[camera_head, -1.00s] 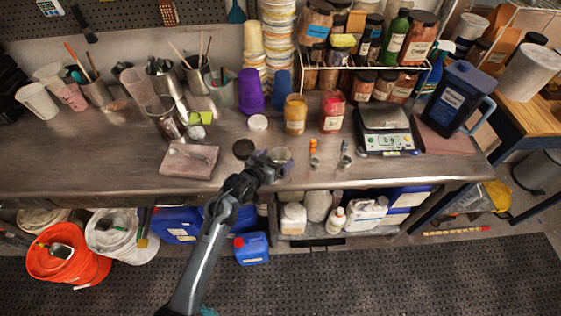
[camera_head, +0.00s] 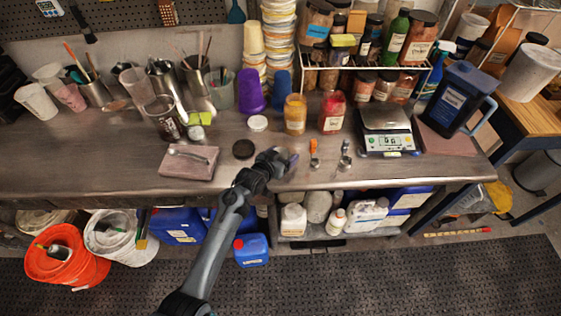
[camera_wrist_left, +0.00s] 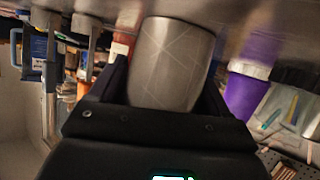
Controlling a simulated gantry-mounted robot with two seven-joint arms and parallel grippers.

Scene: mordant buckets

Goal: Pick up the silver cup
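The silver cup (camera_wrist_left: 172,62) fills the middle of the left wrist view, its grey side marked with fine crossing lines. My left gripper (camera_wrist_left: 165,92) has one dark finger on each side of it. The fingers are spread about as wide as the cup, and I cannot tell if both press on it. In the head view my left gripper (camera_head: 287,160) is low over the front of the workbench (camera_head: 225,185) and hides most or all of the cup. My right gripper is not in view.
A black round lid (camera_head: 243,149) lies just left of the gripper. An orange-handled tool (camera_head: 314,152) and small metal pieces (camera_head: 345,158) lie to the right.

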